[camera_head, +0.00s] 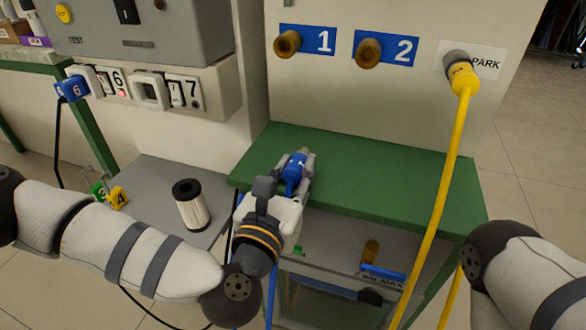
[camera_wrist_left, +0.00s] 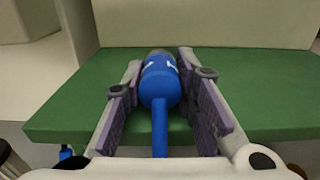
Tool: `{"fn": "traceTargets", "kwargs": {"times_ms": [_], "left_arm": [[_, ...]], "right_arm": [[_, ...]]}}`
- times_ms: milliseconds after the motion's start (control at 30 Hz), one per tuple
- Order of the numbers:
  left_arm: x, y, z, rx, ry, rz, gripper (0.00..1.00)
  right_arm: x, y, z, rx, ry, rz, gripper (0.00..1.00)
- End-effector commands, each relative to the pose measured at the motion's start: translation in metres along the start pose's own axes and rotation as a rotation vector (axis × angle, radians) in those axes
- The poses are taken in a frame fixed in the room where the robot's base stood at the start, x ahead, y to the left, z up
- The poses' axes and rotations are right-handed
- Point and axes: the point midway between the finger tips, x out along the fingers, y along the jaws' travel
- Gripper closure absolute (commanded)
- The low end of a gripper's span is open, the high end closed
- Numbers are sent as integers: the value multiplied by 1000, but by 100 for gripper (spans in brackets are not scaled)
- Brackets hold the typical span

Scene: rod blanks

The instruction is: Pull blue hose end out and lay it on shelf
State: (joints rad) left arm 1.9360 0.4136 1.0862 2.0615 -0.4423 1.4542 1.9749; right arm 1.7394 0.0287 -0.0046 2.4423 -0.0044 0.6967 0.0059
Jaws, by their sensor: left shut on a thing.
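The blue hose end (camera_head: 295,168), marked with a white 1, is between the fingers of my left gripper (camera_head: 300,163), which is shut on it. It also shows in the left wrist view (camera_wrist_left: 160,78), pointing away from me toward the wall. Its blue hose (camera_wrist_left: 160,130) runs back under my wrist. The hose end is over the green shelf (camera_head: 400,185); whether it touches the shelf I cannot tell. Brass ports 1 (camera_head: 288,43) and 2 (camera_head: 368,52) on the wall are empty. My right gripper is out of view.
A yellow hose end (camera_head: 463,75) sits on the PARK fitting, its hose hanging across the shelf's right side. A white ribbed cylinder (camera_head: 191,205) stands on a grey surface at left. The shelf is clear between my left gripper and the yellow hose.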

Motion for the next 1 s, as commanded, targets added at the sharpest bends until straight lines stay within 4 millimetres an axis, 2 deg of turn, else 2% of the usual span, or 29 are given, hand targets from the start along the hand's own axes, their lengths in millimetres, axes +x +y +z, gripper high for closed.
{"fn": "traceTargets", "kwargs": {"times_ms": [300, 333, 400, 433, 767, 867, 1000], "left_arm": [[0, 0, -3, 1, 2, 0, 100], [0, 0, -3, 1, 3, 0, 69], [0, 0, -3, 2, 3, 0, 53], [0, 0, -3, 2, 4, 0, 50], [-7, -2, -6, 0, 10, -6, 50], [-26, -2, -6, -1, 12, -7, 50], [-66, 0, -7, -2, 14, -3, 50]], "right_arm": [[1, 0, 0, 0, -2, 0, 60], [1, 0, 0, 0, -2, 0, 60], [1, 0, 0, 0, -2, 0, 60], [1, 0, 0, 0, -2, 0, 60], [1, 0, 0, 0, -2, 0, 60], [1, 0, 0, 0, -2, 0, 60], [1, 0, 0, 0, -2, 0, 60]]}}
